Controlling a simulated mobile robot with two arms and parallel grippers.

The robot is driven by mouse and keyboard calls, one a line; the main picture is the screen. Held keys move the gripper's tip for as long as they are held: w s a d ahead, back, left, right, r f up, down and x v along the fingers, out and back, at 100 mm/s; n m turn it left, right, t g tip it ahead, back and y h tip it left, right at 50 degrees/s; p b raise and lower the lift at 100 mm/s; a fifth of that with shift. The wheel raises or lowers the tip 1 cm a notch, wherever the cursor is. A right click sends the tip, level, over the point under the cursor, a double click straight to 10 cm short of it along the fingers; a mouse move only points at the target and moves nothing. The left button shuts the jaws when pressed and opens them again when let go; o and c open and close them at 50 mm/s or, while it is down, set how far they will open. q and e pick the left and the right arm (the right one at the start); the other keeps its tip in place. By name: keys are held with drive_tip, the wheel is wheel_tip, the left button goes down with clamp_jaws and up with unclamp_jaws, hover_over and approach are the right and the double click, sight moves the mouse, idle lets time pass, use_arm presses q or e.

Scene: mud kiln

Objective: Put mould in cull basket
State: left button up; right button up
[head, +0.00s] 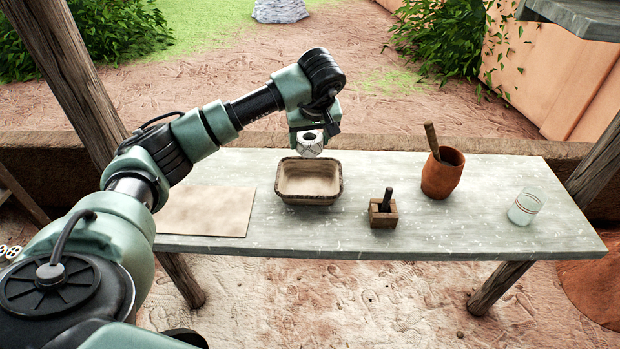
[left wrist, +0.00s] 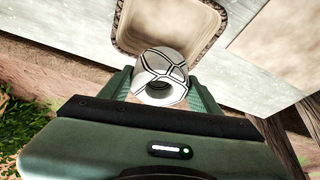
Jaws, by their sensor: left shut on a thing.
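The mould (head: 311,149) looks like a short white cylinder with black lines and a round hole in it. My left gripper (head: 315,134) is shut on it, above the far edge of the cull basket (head: 308,199). The basket is a rectangular tray with a brown rim and a pale inside, and it looks empty. In the left wrist view the mould (left wrist: 162,72) sits between the green fingers, overlapping the basket's rim (left wrist: 121,22) in the picture. My right gripper is in neither view.
All stands on a grey table (head: 470,225). A flat tan board (head: 205,212) lies left of the basket. To the right are a small wooden block with a dark peg (head: 383,212), a clay pot with a stick (head: 442,175) and a glass (head: 524,209). Wooden posts flank the table.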

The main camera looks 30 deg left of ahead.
use_arm(q)
drive_tip(key=p, duration=0.1)
hover_over(308, 184)
drive_tip(key=s+d, duration=0.1)
wheel_tip(308, 184, down, 8)
drive_tip(key=shift+s+d+r, duration=0.1)
drive_tip(key=shift+f, duration=0.65)
wheel_tip(308, 184, down, 4)
drive_tip(key=shift+p, duration=0.65)
drive_tip(key=shift+f, duration=0.1)
drive_tip(key=shift+f, duration=0.15)
drive_tip(key=o, duration=1.6)
